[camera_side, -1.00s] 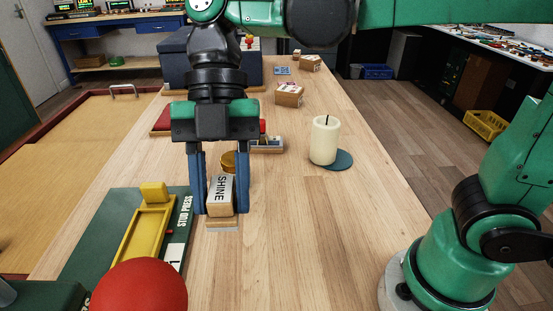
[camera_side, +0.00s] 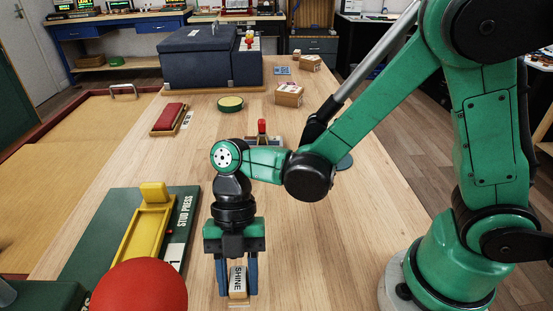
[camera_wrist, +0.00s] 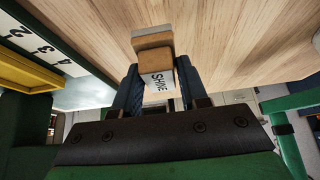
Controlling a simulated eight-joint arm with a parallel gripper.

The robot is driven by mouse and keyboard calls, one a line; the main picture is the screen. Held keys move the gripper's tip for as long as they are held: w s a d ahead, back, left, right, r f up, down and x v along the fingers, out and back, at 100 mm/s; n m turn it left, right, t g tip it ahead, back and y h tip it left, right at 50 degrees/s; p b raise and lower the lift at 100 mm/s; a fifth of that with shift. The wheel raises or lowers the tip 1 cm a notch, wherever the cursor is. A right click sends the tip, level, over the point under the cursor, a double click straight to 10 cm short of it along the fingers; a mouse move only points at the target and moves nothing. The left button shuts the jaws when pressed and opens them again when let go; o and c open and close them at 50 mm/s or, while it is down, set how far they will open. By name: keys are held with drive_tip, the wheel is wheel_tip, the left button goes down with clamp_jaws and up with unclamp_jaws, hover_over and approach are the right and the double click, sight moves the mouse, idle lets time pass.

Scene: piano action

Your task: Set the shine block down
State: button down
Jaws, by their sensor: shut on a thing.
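The shine block (camera_side: 238,281) is a small wooden block with a white face lettered SHINE and a lighter strip under it. My gripper (camera_side: 237,292) points down and is shut on it, with one blue finger on each side. It is low over the near part of the wooden bench, to the right of the stud press (camera_side: 150,235). In the wrist view the block (camera_wrist: 157,78) sits between the fingers (camera_wrist: 157,92). I cannot tell whether its underside touches the bench.
A red ball (camera_side: 140,288) stands at the near left. A red block (camera_side: 169,117), a round green-rimmed tin (camera_side: 230,103), a cardboard box (camera_side: 289,95) and a dark case (camera_side: 210,62) are farther back.

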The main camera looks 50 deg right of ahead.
sight(240, 289)
drive_tip(key=shift+f, duration=1.55)
drive_tip(key=shift+f, duration=0.1)
drive_tip(key=shift+c, duration=2.3)
unclamp_jaws()
drive_tip(key=v, duration=1.2)
drive_tip(key=d+r+m+t+h, duration=0.1)
drive_tip(key=d+m+t, duration=0.4)
drive_tip(key=m, duration=0.8)
drive_tip(key=d+r+m+t+h, duration=0.1)
drive_tip(key=d+m+t+h, duration=0.2)
drive_tip(key=m, duration=1.1)
drive_tip(key=shift+d+r+t, duration=0.35)
drive_tip(key=shift+d+t, duration=1.35)
drive_tip(key=shift+d, duration=0.85)
